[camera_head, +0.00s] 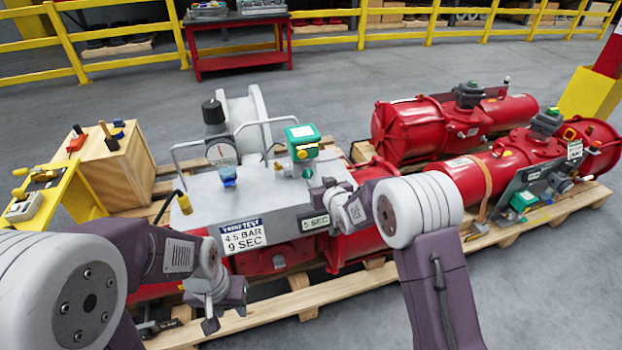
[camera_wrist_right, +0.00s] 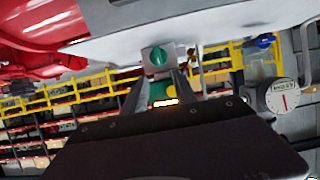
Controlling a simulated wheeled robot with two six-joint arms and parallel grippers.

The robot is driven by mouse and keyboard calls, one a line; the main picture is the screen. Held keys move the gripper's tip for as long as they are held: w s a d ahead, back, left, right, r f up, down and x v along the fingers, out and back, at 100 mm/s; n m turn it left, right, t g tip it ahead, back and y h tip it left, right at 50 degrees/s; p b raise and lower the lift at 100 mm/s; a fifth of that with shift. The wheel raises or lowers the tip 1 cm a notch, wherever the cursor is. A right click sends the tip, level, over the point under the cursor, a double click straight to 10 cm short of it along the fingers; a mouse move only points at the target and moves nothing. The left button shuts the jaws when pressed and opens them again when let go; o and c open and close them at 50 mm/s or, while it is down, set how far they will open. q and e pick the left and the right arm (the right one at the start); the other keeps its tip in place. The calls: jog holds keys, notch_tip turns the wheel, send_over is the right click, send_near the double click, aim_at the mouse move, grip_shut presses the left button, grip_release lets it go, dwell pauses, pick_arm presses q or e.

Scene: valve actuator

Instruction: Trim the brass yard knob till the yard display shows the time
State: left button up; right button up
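The white yard panel (camera_head: 215,185) carries a "YARD TEST 4.5 BAR 9 SEC" sign (camera_head: 243,235) on its front edge. The yard display (camera_head: 314,222) beside it reads 5 SEC. A green box (camera_head: 301,132) stands on the panel, with the brass knob (camera_head: 302,153) on its near face. My right gripper (camera_head: 322,190) is low in front of the box, apart from the knob. In the right wrist view its fingers (camera_wrist_right: 158,88) are spread, with green and yellow parts seen between them. My left gripper (camera_head: 223,308) hangs before the panel, fingers apart and empty.
A dial gauge (camera_head: 221,153) stands left on the panel, near a small blue part (camera_head: 228,173) and grey rail handles (camera_head: 262,122). Red actuators (camera_head: 440,130) lie on the pallet to the right. A wooden box (camera_head: 115,165) and yellow stand (camera_head: 75,190) are at left.

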aim_at(309, 173)
jog(key=b+x, duration=0.1)
jog(key=x, duration=0.8)
jog(key=shift+d, duration=0.1)
jog(key=shift+c, duration=0.3)
jog(key=shift+r, duration=0.1)
grip_shut()
